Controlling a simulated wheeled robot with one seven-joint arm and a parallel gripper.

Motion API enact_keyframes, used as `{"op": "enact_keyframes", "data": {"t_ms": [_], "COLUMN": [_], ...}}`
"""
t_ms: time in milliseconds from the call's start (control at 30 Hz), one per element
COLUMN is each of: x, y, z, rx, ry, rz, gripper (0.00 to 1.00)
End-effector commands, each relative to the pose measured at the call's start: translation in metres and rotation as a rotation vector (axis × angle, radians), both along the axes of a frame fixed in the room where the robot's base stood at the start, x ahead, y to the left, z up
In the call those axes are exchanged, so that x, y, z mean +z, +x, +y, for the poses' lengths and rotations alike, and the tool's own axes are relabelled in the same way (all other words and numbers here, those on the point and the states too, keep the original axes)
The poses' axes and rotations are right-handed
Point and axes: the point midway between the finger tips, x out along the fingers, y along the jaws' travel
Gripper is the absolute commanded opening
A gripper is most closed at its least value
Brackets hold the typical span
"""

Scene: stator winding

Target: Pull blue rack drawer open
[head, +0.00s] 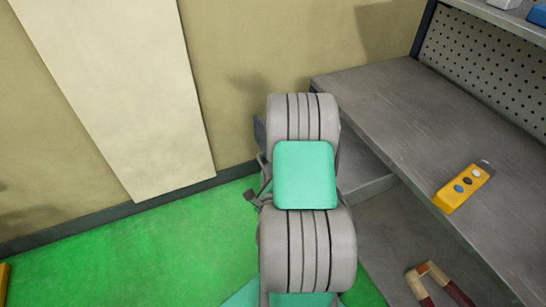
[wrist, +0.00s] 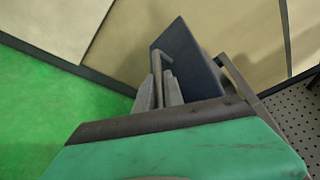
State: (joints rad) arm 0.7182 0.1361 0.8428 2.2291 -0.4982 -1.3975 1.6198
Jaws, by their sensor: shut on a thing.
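The drawer front is a dark blue panel (wrist: 186,55), tilted in the wrist view. A thin upright handle bar (wrist: 157,68) stands on its left side. My gripper (wrist: 159,92) has its grey fingers on both sides of the bar and is shut on it. In the head view, a small dark blue corner (head: 259,131) shows left of my arm. My arm hides the rest of the drawer and the fingertips there. How far the drawer stands out, I cannot tell.
A grey workbench (head: 385,105) with a lower shelf is on the right. A yellow device with buttons (head: 464,188) lies on its top. A perforated panel (head: 485,60) stands behind. A beige wall is beyond. Green floor (head: 150,250) is free on the left.

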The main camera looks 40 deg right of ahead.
Motion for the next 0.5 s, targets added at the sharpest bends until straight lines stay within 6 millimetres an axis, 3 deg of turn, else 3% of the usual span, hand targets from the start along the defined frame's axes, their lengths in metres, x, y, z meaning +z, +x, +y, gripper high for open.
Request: {"op": "enact_keyframes", "data": {"t_ms": [467, 500], "x": [0.0002, 0.0002], "y": [0.0020, 0.0020], "z": [0.0085, 0.0083], "rx": [0.008, 0.008], "ry": [-0.001, -0.001], "rz": [-0.004, -0.004], "gripper": [0.00, 0.15]}}
